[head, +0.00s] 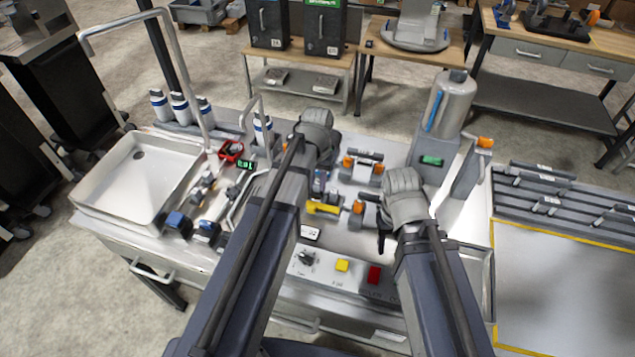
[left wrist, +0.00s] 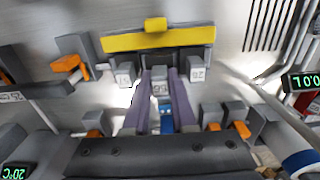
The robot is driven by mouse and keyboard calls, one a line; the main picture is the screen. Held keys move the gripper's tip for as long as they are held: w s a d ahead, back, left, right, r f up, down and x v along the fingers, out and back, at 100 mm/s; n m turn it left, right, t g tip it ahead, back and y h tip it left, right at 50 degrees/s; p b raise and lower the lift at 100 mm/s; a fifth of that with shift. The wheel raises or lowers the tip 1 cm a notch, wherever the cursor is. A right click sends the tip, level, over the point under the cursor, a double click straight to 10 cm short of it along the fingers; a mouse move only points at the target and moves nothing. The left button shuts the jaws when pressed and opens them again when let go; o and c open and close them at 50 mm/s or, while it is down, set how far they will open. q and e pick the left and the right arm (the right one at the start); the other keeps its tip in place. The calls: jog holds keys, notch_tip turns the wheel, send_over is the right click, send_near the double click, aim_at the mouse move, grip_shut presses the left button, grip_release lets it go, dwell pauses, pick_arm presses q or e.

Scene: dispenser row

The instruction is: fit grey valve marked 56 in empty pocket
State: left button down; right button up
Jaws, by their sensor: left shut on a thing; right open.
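The grey valve marked 56 (left wrist: 160,88) is between the two fingers of my left gripper (left wrist: 166,100) in the left wrist view. My left gripper also shows in the head view (head: 319,182), just behind the yellow bar (head: 323,208). The held valve lies between two grey blocks with number labels, a left one (left wrist: 124,76) and a right one (left wrist: 197,75). The yellow bar also shows beside them in the left wrist view (left wrist: 140,41). The pocket is hidden; I cannot tell whether the valve sits in it. My right gripper (head: 384,240) is open, low over the bench's right part.
Orange-handled grey fittings (head: 361,170) stand right of my left gripper. A steel tank (head: 450,100) stands at the back right. A sink (head: 140,175) is at the left. A panel with yellow and red buttons (head: 342,266) lies in front.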

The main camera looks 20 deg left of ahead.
aim_at(318, 183)
pick_arm(q)
jog(key=shift+f, duration=0.2)
pick_arm(e)
jog(key=shift+f, duration=0.15)
pick_arm(q)
jog(key=shift+f+b, duration=1)
jog(key=shift+b, duration=0.2)
pick_arm(e)
jog(key=shift+f, duration=1.05)
pick_arm(q)
jog(key=c, duration=0.7)
grip_release()
jog(key=shift+o, duration=0.2)
jog(key=shift+r, duration=0.1)
pick_arm(e)
jog(key=shift+r, duration=0.1)
pick_arm(q)
notch_tip(318, 183, up, 8)
jog(key=p, duration=0.8)
pick_arm(e)
notch_tip(318, 183, up, 8)
pick_arm(q)
jog(key=shift+f, duration=0.2)
